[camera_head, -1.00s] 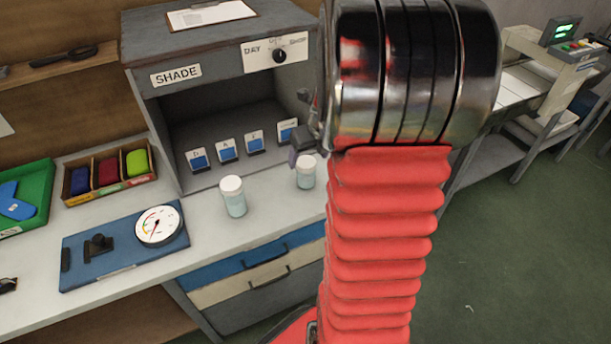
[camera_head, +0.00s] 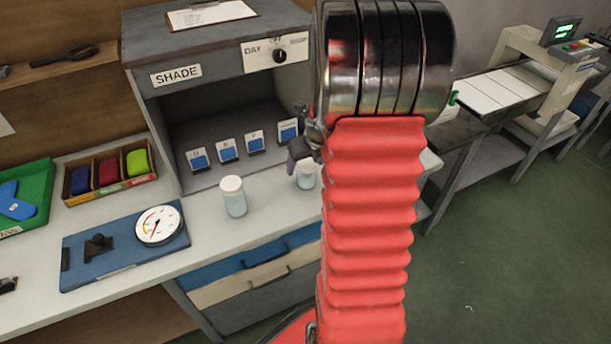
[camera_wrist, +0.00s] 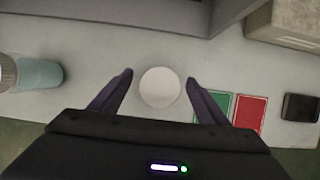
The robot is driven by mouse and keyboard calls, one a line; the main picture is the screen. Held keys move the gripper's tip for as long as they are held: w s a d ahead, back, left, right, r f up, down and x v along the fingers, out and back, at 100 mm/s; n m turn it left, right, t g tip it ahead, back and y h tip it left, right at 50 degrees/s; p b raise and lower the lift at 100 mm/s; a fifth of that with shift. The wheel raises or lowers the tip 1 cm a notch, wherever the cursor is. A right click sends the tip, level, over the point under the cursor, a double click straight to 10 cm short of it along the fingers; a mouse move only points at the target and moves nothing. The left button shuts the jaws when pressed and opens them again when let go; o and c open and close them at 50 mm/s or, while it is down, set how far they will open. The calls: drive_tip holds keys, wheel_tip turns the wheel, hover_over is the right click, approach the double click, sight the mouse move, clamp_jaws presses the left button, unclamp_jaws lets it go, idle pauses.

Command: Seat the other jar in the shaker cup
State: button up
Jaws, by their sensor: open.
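Two white-lidded jars with pale teal bodies stand upright on the grey bench in front of the SHADE cabinet. The left jar (camera_head: 233,197) is in the open; part of it also shows at the left edge of the wrist view (camera_wrist: 38,74). The right jar (camera_head: 306,177) is partly covered by my gripper (camera_head: 300,152). In the wrist view my gripper (camera_wrist: 159,78) is open, with one finger on each side of the right jar's round white lid (camera_wrist: 160,88). Gaps show between lid and fingers. I cannot make out a shaker cup in either view.
The SHADE cabinet (camera_head: 175,76) stands behind the jars, with several small cards inside. A blue board with a dial gauge (camera_head: 158,226) lies left of them. Green (camera_wrist: 213,104) and red (camera_wrist: 249,111) patches and a dark block (camera_wrist: 300,107) lie right of the lid.

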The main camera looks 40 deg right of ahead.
drive_tip(key=shift+c, duration=0.5)
drive_tip(key=c, duration=1.5)
drive_tip(key=shift+o, duration=0.2)
wheel_tip(320, 180, up, 10)
idle(0.3)
